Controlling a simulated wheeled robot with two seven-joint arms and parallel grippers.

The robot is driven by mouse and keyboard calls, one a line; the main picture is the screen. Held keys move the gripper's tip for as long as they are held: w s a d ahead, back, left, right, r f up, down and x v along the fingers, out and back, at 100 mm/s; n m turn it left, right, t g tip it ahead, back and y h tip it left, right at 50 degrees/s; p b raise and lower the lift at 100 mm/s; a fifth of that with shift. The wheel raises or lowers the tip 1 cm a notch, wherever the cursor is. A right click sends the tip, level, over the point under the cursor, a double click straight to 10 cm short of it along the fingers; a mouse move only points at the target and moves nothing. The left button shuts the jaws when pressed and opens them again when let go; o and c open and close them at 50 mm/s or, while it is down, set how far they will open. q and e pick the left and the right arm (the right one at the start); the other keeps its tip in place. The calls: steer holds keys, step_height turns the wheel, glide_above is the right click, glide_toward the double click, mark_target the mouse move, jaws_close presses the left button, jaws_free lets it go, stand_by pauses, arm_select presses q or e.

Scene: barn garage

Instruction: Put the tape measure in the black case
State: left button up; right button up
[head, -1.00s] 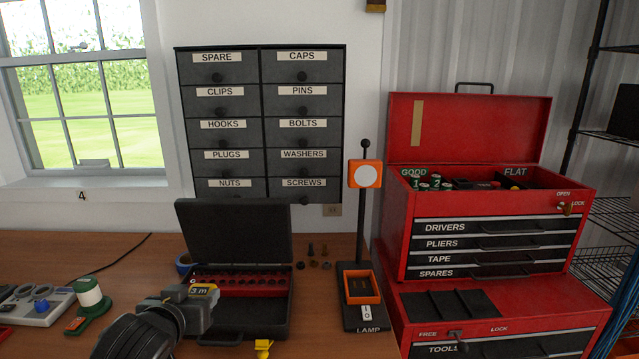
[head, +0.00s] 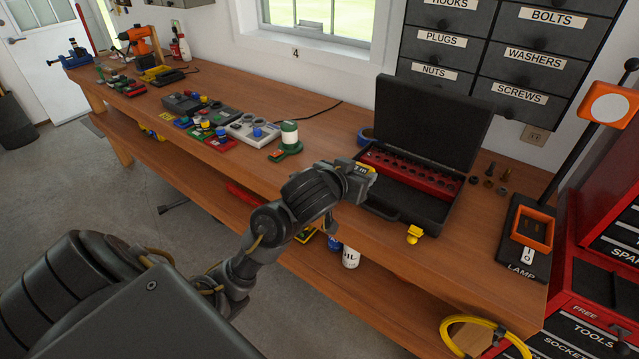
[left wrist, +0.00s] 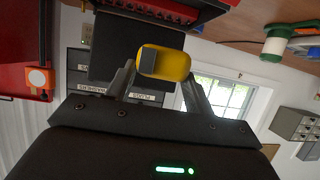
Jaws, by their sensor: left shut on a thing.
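The black case (head: 428,212) stands open on the wooden bench in the head view, lid raised at the back and a red socket rail along the rear inside. In the left wrist view the yellow tape measure (left wrist: 163,63) sits between the two fingers, with the case beyond. My right gripper is out of view.
A blue tape roll (head: 366,136) lies behind the case's left side. A yellow object (head: 414,234) is at its front. The lamp (head: 525,235) and red tool chest (head: 590,290) stand right. A green-white spool (head: 288,140) and trays stand left.

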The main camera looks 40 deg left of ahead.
arm_select(q)
steer(key=s+a+f+p, duration=0.2)
steer(key=s+a+f, duration=0.1)
steer(key=a, duration=0.4)
steer(key=shift+s+a+m+h, duration=0.25)
steer(key=shift+s+m+h, duration=0.05)
steer(key=shift+s+h, duration=0.1)
steer(key=shift+a, duration=0.1)
